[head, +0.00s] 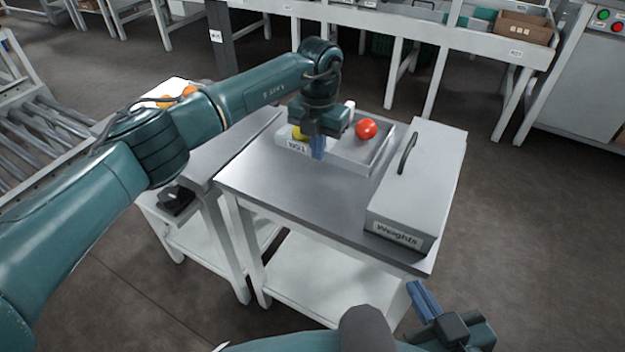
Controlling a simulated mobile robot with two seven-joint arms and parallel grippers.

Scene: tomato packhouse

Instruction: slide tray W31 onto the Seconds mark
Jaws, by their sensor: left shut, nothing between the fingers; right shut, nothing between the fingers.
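The grey tray (382,155) sits on the far part of the metal table. Its front label seems to read W31, though it is small. A red tomato (366,128) and a yellow tomato (299,133) lie in it, the yellow one partly hidden by my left gripper. My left gripper (317,150) is shut and empty, pointing down at the tray's near side beside the label; I cannot tell whether it touches. My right gripper (420,298) is shut and empty, low in front of the table's near right corner. I cannot make out a Seconds mark.
A grey box labelled Weights (425,180), with a dark handle, takes up the table's right side. The tabletop (290,190) before the tray is clear. A lower table adjoins at left, near orange tomatoes (165,102) and a roller conveyor (45,140).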

